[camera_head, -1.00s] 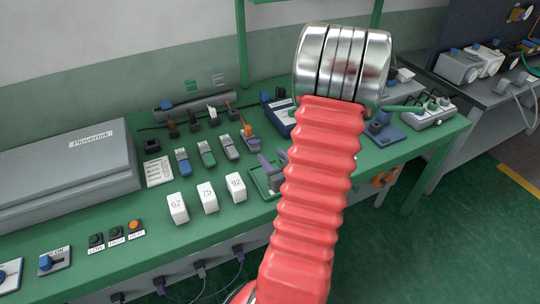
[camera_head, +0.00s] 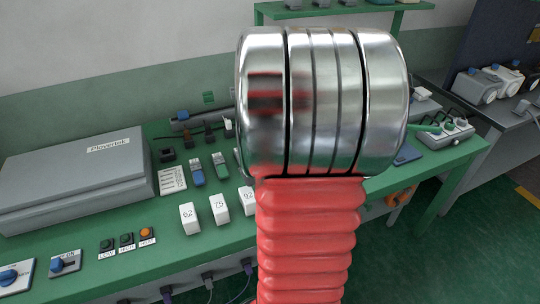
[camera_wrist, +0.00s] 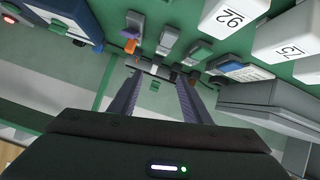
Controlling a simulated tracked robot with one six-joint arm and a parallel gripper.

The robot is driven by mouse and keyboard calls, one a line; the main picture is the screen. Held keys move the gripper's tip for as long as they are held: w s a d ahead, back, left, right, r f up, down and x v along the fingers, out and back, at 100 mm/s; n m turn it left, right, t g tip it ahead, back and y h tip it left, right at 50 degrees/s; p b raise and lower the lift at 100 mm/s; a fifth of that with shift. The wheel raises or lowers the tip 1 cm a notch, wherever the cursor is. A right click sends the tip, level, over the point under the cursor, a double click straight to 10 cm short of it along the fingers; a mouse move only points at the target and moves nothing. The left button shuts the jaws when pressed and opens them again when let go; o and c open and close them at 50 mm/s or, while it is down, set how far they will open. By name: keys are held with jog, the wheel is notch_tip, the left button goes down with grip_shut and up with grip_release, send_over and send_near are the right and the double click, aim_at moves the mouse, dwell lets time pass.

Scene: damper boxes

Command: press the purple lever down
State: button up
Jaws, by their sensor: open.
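The purple lever (camera_wrist: 128,33) shows small in the wrist view, on the leftmost of a row of small grey boxes, beside an orange part (camera_wrist: 130,46). Whether it is up or down is too small to tell. My gripper (camera_wrist: 154,75) is open and empty. Its two long dark fingers point towards the row of boxes, and the lever lies beyond the left finger, apart from it. In the head view, my red and silver arm hides the purple lever and my gripper.
Boxes with a blue lever (camera_head: 196,172) and a green lever (camera_head: 220,165) stand in the same row. White blocks marked 62 (camera_head: 189,219), 75 (camera_head: 219,210) and 92 (camera_head: 248,200) stand before them. A large grey case (camera_head: 75,180) fills the bench's left.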

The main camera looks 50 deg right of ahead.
jog(key=s+a+r+n+g+y, duration=0.1)
jog(key=a+r, duration=0.3)
jog(key=a, duration=0.5)
jog(key=s+a+r+g+y, duration=0.1)
jog(key=a+r+y, duration=0.15)
jog(key=a, duration=0.65)
jog(key=a+r+n+g+y, duration=0.1)
jog(key=a+r, duration=0.4)
jog(key=a, duration=0.4)
jog(key=s+a+r+n+g+y, duration=0.1)
jog(key=s+a+y, duration=0.1)
jog(key=s+a, duration=0.5)
jog(key=shift+s+a+r+n, duration=0.25)
jog(key=shift+s+a+n, duration=0.15)
jog(key=shift+a, duration=0.6)
jog(key=shift+c, duration=0.5)
